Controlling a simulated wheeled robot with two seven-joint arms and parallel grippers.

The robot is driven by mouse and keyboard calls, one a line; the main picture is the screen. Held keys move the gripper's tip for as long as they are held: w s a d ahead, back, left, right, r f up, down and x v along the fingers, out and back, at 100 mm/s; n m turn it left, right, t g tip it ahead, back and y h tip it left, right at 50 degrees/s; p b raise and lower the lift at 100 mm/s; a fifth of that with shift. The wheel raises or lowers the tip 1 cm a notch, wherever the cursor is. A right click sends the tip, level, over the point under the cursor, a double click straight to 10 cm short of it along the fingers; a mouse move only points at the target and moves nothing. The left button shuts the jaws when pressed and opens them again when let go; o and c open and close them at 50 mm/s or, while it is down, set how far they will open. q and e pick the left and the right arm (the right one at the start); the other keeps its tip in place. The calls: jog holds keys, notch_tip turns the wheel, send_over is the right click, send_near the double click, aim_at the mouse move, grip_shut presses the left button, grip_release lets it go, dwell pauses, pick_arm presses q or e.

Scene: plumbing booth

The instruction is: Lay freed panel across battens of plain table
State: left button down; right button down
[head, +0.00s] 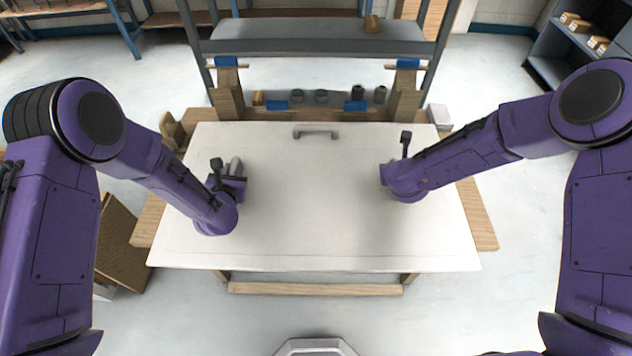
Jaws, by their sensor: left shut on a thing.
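The panel (315,220) is a large white board, lying about level in the middle of the head view, with a grey handle (315,132) near its far edge. A wooden table or frame (480,215) shows beyond its sides; any battens under it are hidden. I cannot tell whether the panel touches the wood. My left gripper (235,178) is over the panel's left part, shut on a grey piece that looks like a handle of the panel. My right gripper (386,176) is over the panel's right part; its fingers are hidden behind its own body.
A grey rack (318,45) with blue clamps and small fittings stands behind the panel. A wooden beam (315,289) runs low below the near edge. A brown board (122,243) leans at the left. A shelf with boxes (585,35) is at the far right. Floor is clear on the right.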

pick_arm(q)
jog(key=shift+d+r, duration=0.1)
pick_arm(e)
jog(key=shift+a+r, duration=0.1)
